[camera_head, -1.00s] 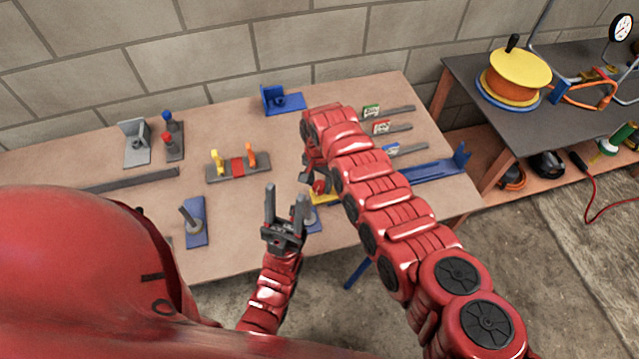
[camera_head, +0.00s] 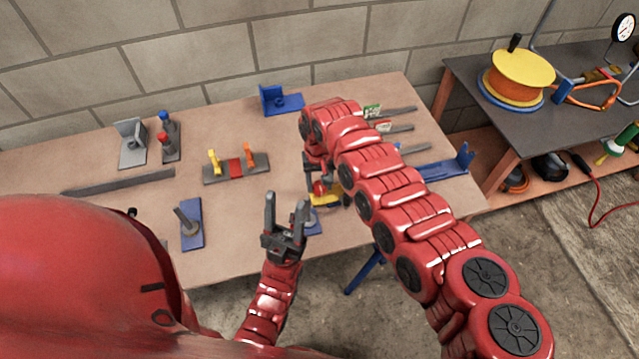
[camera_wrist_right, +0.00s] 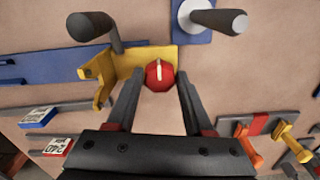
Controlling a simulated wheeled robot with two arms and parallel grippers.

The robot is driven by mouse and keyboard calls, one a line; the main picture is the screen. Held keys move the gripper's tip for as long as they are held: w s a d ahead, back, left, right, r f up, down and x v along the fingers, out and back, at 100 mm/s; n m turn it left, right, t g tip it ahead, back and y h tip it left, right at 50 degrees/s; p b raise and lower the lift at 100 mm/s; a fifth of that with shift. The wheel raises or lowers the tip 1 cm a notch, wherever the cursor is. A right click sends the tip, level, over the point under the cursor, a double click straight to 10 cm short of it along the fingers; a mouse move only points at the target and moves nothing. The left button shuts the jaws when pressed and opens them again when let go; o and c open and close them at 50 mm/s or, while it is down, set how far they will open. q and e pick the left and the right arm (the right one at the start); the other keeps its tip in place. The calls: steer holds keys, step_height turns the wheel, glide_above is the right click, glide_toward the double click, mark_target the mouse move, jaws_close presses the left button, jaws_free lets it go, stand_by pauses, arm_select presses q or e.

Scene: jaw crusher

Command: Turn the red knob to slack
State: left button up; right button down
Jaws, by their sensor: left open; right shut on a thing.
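The red knob (camera_wrist_right: 158,76) sits on a yellow bracket (camera_wrist_right: 118,68), its white pointer line facing the top of the right wrist view. My right gripper (camera_wrist_right: 159,84) has one finger on each side of the knob and is shut on it. In the head view the knob (camera_head: 319,187) and yellow bracket (camera_head: 325,198) are partly covered by my right arm, near the table's front edge. My left gripper (camera_head: 284,203) is open and empty, in front of the table and left of the knob. No slack marking is legible.
A blue plate with a grey post (camera_head: 189,222) stands on the table (camera_head: 130,205). A base with yellow and orange levers (camera_head: 236,167) lies behind. Labelled levers (camera_head: 390,128) and a blue rail (camera_head: 440,169) are at right. A cable reel (camera_head: 517,78) stands on the side bench.

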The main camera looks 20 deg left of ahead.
mark_target(319, 186)
stand_by(0.4)
steer(key=shift+c, duration=1.4)
jaws_free()
step_height(319, 186, up, 17)
steer(key=b, duration=0.3)
steer(key=shift+r, duration=0.2)
